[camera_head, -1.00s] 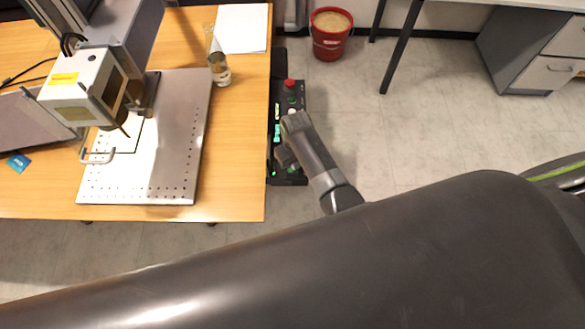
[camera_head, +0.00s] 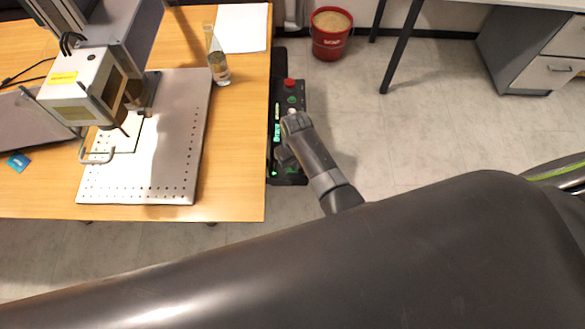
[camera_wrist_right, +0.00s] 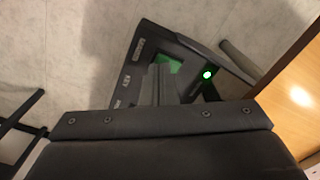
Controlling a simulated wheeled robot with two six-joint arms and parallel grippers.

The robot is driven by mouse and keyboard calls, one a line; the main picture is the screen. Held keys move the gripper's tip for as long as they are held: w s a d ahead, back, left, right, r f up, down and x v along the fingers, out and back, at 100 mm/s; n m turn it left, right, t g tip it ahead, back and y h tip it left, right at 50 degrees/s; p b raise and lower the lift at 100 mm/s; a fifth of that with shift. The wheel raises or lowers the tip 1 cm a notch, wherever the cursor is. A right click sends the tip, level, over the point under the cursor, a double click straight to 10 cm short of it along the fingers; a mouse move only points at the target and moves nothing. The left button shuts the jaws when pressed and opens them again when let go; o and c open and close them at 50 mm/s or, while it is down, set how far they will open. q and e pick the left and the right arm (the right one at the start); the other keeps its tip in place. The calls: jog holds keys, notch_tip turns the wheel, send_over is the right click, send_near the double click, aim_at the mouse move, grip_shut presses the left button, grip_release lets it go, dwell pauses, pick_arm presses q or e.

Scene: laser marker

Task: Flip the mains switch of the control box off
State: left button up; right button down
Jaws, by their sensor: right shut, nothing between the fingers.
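The black control box (camera_head: 301,97) stands against the right edge of the wooden table, with a red button (camera_head: 289,84) toward its far end and green lit parts along its left side. A green light (camera_head: 274,173) glows at its near end. My right gripper (camera_head: 284,157) is shut and empty over the near half of the box and hides part of its panel. In the right wrist view the box (camera_wrist_right: 128,66) shows a bright green light (camera_wrist_right: 207,74) and a green patch close to the fingers (camera_wrist_right: 157,86). I cannot tell the mains switch's position or any contact. My left gripper is out of view.
The wooden table (camera_head: 240,150) carries a laser marker head (camera_head: 75,90), a perforated metal plate (camera_head: 180,150), a glass (camera_head: 217,65) and white paper (camera_head: 243,28). A red bucket (camera_head: 331,40) stands on the floor behind. The floor right of the box is open.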

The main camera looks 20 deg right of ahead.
jog(key=shift+f+b, duration=0.4)
jog(key=shift+f, duration=0.35)
jog(key=shift+r, duration=0.1)
notch_tip(320, 180, up, 7)
jog(key=p, duration=0.8)
dwell(0.4)
dwell(0.4)
